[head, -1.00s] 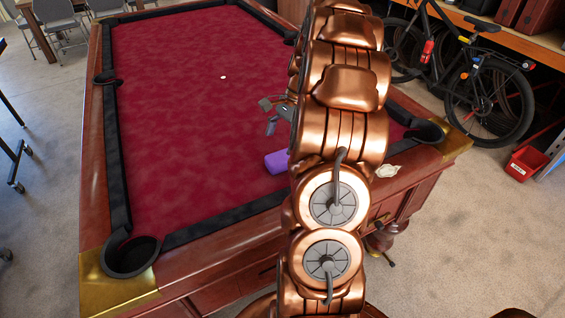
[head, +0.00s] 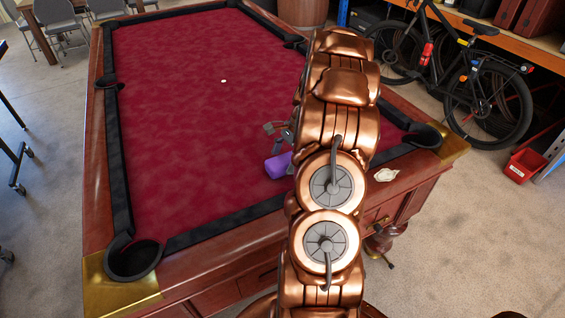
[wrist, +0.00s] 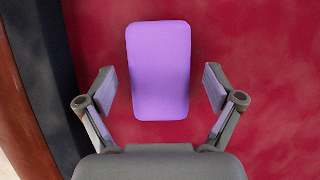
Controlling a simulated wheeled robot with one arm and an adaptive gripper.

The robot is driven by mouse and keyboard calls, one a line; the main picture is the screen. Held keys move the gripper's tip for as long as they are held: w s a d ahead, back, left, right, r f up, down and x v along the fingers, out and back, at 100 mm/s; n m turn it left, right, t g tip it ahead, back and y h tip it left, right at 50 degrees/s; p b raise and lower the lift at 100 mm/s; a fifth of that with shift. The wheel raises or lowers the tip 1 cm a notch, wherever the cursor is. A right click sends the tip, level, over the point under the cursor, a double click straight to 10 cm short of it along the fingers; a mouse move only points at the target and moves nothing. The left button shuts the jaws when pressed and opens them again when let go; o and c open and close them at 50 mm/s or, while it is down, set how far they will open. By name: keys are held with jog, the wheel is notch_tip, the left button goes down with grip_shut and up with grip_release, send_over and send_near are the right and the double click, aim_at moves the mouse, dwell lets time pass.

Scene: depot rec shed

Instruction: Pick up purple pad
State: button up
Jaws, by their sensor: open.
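The purple pad (head: 278,165) lies on the red cloth of the pool table, near the table's near right part in the head view. In the wrist view the pad (wrist: 159,70) is a rounded rectangle, lengthwise between and beyond the fingers. My gripper (wrist: 159,88) is open, with one finger on each side of the pad and a gap to each. In the head view my gripper (head: 277,133) is partly hidden behind my copper arm, close to the pad. I cannot tell its exact height above the cloth.
The pool table (head: 190,90) has raised dark cushions and a wooden rail. A small white ball (head: 223,81) lies farther up the cloth. A pale small object (head: 386,175) sits on the near rail. A bicycle (head: 450,70) and a red bin (head: 524,165) stand at right.

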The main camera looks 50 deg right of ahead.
aim_at(282, 160)
jog(key=shift+a+f, duration=0.2)
jog(key=shift+f, duration=0.35)
jog(key=shift+f, duration=0.25)
dwell(0.4)
jog(key=c, duration=1.2)
jog(key=shift+c, duration=0.2)
jog(key=shift+r, duration=0.1)
notch_tip(282, 160, up, 10)
jog(key=shift+r+b, duration=0.15)
jog(key=shift+b, duration=0.9)
